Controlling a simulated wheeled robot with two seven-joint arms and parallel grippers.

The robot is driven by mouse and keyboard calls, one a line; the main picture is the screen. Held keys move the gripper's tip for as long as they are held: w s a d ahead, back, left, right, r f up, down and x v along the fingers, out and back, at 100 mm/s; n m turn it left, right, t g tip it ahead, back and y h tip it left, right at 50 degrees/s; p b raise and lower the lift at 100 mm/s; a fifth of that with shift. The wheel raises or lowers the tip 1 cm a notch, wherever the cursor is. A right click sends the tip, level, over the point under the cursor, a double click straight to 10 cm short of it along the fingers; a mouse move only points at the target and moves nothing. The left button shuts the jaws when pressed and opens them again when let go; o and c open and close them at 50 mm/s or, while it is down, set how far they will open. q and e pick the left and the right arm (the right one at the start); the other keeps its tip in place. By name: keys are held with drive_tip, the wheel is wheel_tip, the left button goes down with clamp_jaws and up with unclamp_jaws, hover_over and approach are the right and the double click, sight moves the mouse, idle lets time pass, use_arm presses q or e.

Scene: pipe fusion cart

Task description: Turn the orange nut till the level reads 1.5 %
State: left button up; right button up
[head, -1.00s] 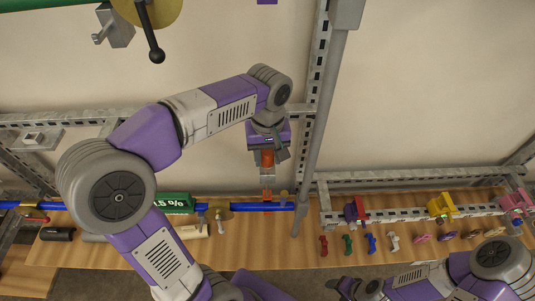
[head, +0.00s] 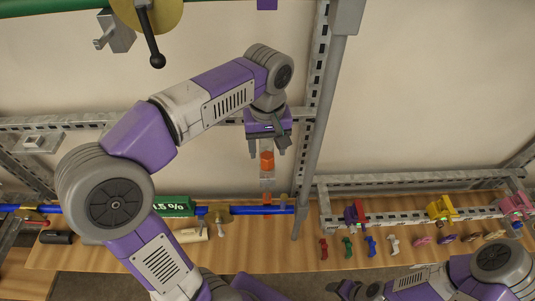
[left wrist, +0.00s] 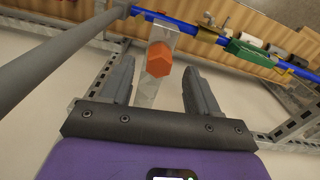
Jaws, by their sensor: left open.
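The orange nut (head: 267,161) is on a grey metal bracket that stands up from the blue pipe (head: 275,211). In the left wrist view the nut (left wrist: 159,59) shows its hexagonal face, beyond and between the fingertips. My left gripper (head: 267,154) is open above the nut; its two fingers (left wrist: 155,72) are apart and do not touch it. The green level display (head: 174,205) on the pipe reads about 1.5 %, partly hard to read. My right arm shows at the lower right; its gripper (head: 350,290) is at the bottom edge, too unclear to judge.
A wooden bench (head: 300,250) runs below the pipe with small coloured clamps on it. A grey upright post (head: 318,130) stands close to the right of my left gripper. A green pipe with a black-knobbed lever (head: 157,61) is at the top left.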

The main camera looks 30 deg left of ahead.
use_arm(q)
drive_tip(key=shift+r, duration=1.45)
